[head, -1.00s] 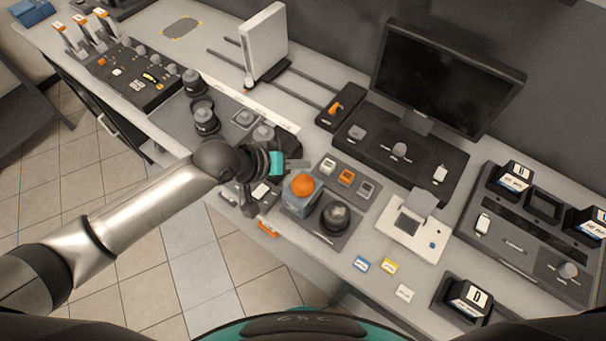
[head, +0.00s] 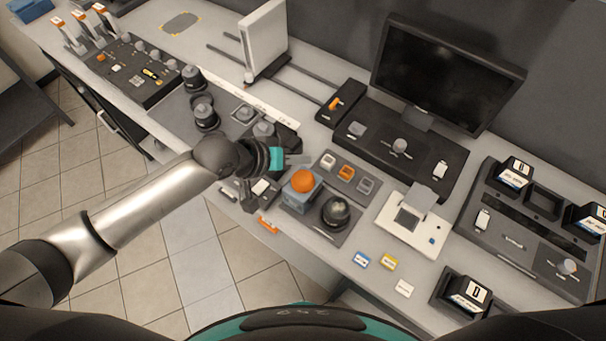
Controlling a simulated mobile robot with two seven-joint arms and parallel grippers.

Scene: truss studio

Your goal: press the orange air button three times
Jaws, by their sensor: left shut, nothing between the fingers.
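The orange air button (head: 303,181) is a round dome on a blue-grey box (head: 299,201), on a dark panel near the desk's front edge. My left gripper (head: 303,160) is shut and empty. In the picture its fingertips are just above the orange dome; I cannot tell whether they touch it, though a gap seems to show. My right gripper is not in view.
A dark dome (head: 335,212) stands right of the button. Small white, orange and grey switches (head: 346,172) sit behind it. A monitor (head: 445,75) and a white upright box (head: 264,42) stand farther back. Coloured cards (head: 388,262) lie on the desk's front.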

